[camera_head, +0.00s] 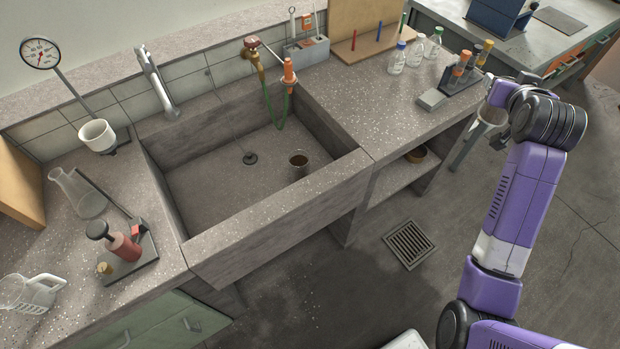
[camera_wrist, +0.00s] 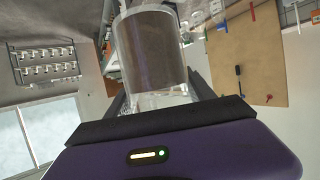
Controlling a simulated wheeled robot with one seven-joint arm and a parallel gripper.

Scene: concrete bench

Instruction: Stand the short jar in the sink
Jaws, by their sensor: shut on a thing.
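A short clear jar (camera_wrist: 150,48) with brownish contents fills the upper middle of the wrist view, between the two fingers of my gripper (camera_wrist: 158,98). My gripper is shut on it. In the head view my gripper (camera_head: 492,118) is at the right, by the right end of the bench, and a pale part of the jar shows just below it. The grey stone sink (camera_head: 215,190) is left of centre in the head view, well to the left of my gripper. A small dark cup (camera_head: 299,168) stands on the sink floor towards its right side.
A drain (camera_head: 250,158) lies in the sink floor. A tap (camera_head: 158,85) and an orange-handled nozzle with a green hose (camera_head: 289,75) stand behind it. Bottles (camera_head: 416,50) and a rack (camera_head: 460,75) stand on the right counter. A flask (camera_head: 80,195) and a red-bodied device (camera_head: 124,247) stand left.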

